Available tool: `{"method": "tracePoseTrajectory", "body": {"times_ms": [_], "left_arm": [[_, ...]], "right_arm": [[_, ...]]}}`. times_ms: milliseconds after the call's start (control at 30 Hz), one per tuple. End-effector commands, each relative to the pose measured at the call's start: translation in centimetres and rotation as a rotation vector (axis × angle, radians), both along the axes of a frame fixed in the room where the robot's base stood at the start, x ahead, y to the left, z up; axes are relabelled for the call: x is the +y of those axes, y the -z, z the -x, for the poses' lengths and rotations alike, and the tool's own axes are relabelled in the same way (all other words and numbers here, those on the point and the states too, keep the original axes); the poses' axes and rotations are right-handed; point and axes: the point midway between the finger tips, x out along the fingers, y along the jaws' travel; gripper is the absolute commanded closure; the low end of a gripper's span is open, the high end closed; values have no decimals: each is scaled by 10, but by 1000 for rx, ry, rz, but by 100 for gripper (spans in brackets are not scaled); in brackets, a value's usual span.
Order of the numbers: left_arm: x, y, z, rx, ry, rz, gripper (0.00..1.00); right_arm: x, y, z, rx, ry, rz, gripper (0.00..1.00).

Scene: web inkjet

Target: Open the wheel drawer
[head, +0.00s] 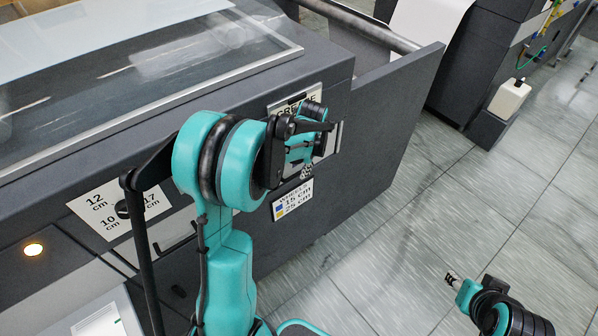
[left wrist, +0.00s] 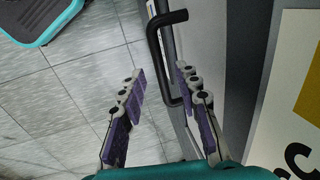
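The wheel drawer's label (head: 292,200), reading "WHEELS 15 cm 25 cm", is on the dark grey machine front in the head view. My left gripper (head: 325,140) is in front of this face, just above the label, and hides part of it. In the left wrist view a black bar handle (left wrist: 158,55) stands out from the grey front. My left gripper (left wrist: 163,100) is open, its purple-padded fingers apart, with the handle's near end between or just beyond the fingertips. I cannot tell whether they touch. My right gripper (head: 453,279) is low at the right, away from the machine.
A second label (head: 297,98), partly hidden, seems to read "GREASE". A label with "12 cm", "10" and "17 cm" (head: 100,208) is further left. A grey panel (head: 400,115) juts out at the right. The tiled floor (head: 430,210) beside the machine is clear.

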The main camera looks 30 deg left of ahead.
Motion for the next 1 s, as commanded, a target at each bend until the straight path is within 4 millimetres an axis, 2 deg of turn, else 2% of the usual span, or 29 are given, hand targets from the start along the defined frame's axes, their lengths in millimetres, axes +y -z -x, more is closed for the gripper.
{"method": "tracePoseTrajectory", "body": {"times_ms": [33, 133, 433, 467, 567, 600, 1000], "left_arm": [[1, 8, -1, 0, 0, 0, 68], [3, 15, -1, -1, 0, 0, 68], [3, 17, -1, -1, 0, 0, 68], [3, 17, -1, -1, 0, 0, 70], [3, 17, -1, -1, 0, 0, 96], [3, 17, -1, -1, 0, 0, 100], [-4, 17, 2, 0, 1, 1, 100]], "right_arm": [[0, 4, 0, 0, 0, 0, 60], [0, 6, 0, 0, 0, 0, 60], [0, 6, 0, 0, 0, 0, 60], [0, 6, 0, 0, 0, 0, 60], [0, 6, 0, 0, 0, 0, 60], [0, 6, 0, 0, 0, 0, 60], [0, 6, 0, 0, 0, 0, 60]]}}
